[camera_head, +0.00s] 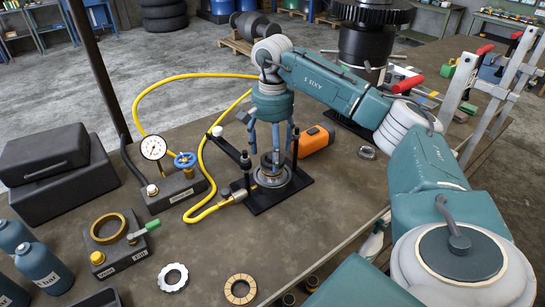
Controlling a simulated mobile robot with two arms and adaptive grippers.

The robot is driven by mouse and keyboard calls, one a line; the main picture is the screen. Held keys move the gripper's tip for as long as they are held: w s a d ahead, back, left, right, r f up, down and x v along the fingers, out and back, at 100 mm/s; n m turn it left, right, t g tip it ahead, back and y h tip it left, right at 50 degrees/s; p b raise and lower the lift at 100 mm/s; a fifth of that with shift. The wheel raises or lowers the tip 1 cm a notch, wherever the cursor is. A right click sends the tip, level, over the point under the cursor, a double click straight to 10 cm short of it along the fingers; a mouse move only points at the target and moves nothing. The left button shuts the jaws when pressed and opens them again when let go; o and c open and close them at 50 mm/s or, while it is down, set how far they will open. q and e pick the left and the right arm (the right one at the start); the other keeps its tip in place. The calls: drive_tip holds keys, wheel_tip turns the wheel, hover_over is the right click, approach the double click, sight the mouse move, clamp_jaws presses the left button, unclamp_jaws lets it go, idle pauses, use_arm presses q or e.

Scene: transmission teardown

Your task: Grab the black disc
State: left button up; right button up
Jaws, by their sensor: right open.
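My right gripper (272,152) points straight down over the fixture on a black base plate (262,203). Its blue-grey fingers are spread, with the tips around or close beside a stack of dark and metallic round parts (271,178). I cannot tell whether the tips touch it. A dark disc seems to lie in this stack, partly hidden by the fingers, so I cannot tell it apart clearly. Black upright posts of the fixture stand on both sides of the fingers. My left gripper is out of view.
A yellow hose (143,98) loops left of the fixture to a pressure gauge (153,148). An orange device (316,140) lies close behind right. A toothed steel ring (173,277) and a tan ring (240,289) lie in front. A tall black gear assembly (362,45) stands behind.

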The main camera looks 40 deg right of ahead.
drive_tip(key=shift+f, duration=0.5)
drive_tip(key=shift+c, duration=0.3)
drive_tip(key=c, duration=1.3)
drive_tip(key=shift+r, duration=0.15)
